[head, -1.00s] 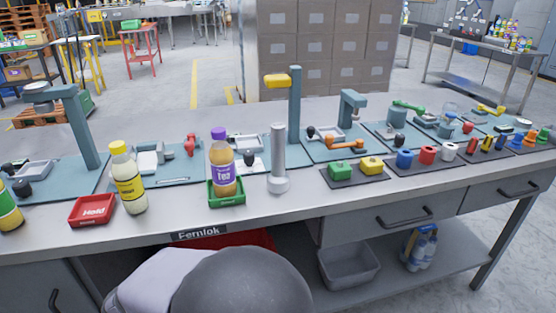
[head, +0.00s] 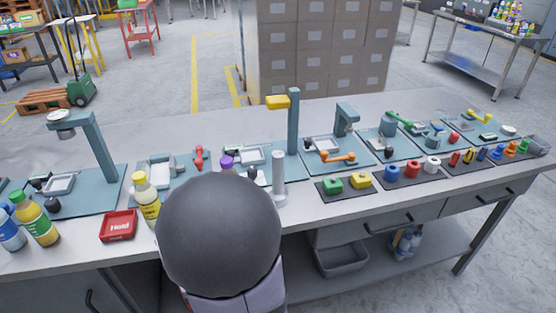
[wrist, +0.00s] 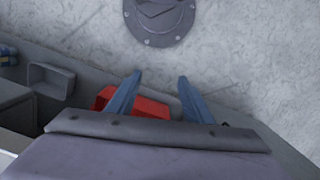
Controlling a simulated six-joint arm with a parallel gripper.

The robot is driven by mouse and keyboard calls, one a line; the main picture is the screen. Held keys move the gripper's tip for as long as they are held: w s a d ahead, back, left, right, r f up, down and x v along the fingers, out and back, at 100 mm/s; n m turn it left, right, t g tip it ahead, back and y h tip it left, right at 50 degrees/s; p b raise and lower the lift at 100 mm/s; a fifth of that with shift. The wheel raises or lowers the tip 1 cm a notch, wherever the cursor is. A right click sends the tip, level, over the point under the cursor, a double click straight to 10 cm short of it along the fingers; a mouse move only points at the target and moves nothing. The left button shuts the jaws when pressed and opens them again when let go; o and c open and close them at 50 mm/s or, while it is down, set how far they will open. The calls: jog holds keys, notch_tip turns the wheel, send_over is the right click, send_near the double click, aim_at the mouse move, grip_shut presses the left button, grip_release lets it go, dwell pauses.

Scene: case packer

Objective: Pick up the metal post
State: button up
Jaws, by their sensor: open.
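The metal post (head: 278,170) is a silver upright cylinder on a wider round base, standing near the front edge of the workbench. In the head view it is just right of my large grey arm joint, which comes close to covering its base. The post does not show in the wrist view. My gripper (wrist: 160,76) shows in the wrist view with its two blue fingers spread and nothing between them. It points at the floor, away from the bench top. The gripper itself is not visible in the head view.
A red "Hold" tray (head: 118,226) and yellow bottle (head: 147,200) stand left of my arm. Green and yellow blocks (head: 346,184) lie on a dark mat right of the post. A teal column (head: 293,120) rises behind.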

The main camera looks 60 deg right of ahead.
aim_at(279, 156)
jog(key=s+d+r+m+t+p, duration=0.1)
jog(key=d+r+m+p, duration=0.2)
jog(key=d+r+p, duration=0.5)
jog(key=s+d+r+m+p, duration=0.2)
jog(key=d+r+m+p, duration=0.1)
jog(key=d+r+p, duration=0.55)
jog(key=w+d+r+h, duration=0.1)
jog(key=w+d, duration=0.1)
jog(key=d, duration=0.2)
jog(key=w+d+r+t+h, duration=0.1)
jog(key=w+d+r, duration=0.1)
jog(key=d, duration=0.3)
jog(key=w+d+r+t+h+b, duration=0.1)
jog(key=w+d+r+h, duration=0.1)
jog(key=d, duration=0.2)
jog(key=shift+d+r, duration=0.15)
jog(key=shift+r, duration=0.05)
jog(key=shift+w+d+r+h, duration=0.2)
jog(key=shift+d+h, duration=0.1)
jog(key=shift+d, duration=0.1)
jog(key=shift+a+p+x, duration=0.15)
jog(key=shift+p+x, duration=0.65)
jog(key=shift+x, duration=1.05)
jog(key=shift+a+p+x, duration=0.1)
jog(key=shift+p+x, duration=0.7)
jog(key=shift+x, duration=1.05)
jog(key=shift+f, duration=0.1)
jog(key=shift+c, duration=0.6)
grip_shut()
